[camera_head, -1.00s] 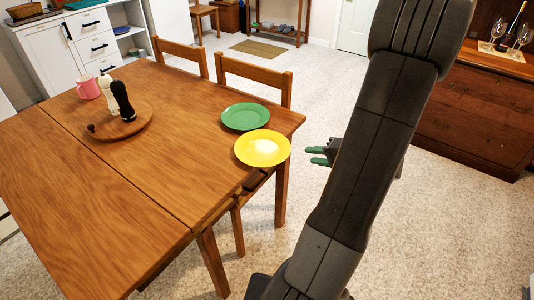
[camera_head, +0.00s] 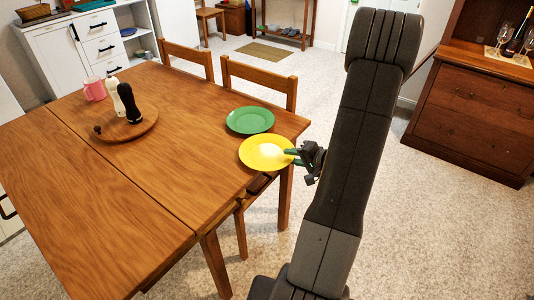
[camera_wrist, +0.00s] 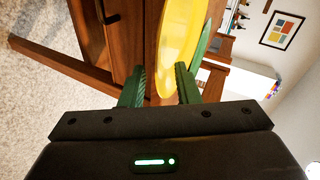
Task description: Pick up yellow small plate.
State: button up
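The yellow small plate (camera_head: 264,153) lies flat at the right edge of the wooden table, its rim reaching to about the table edge. My gripper (camera_head: 296,156) is at the plate's right rim in the head view, with green fingertips. In the wrist view, my gripper (camera_wrist: 160,88) is open, and the rim of the yellow plate (camera_wrist: 180,45) shows between the two green fingers. A gap shows on the left finger's side; I cannot tell whether the right finger touches the plate.
A green plate (camera_head: 250,120) lies just behind the yellow one on the table (camera_head: 130,190). A round wooden board (camera_head: 140,128) holds a black and a white mill, with a pink mug (camera_head: 94,89) nearby. Two chairs stand behind the table. The table's front is clear.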

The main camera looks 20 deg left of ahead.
grip_shut()
jog(key=shift+r, duration=0.15)
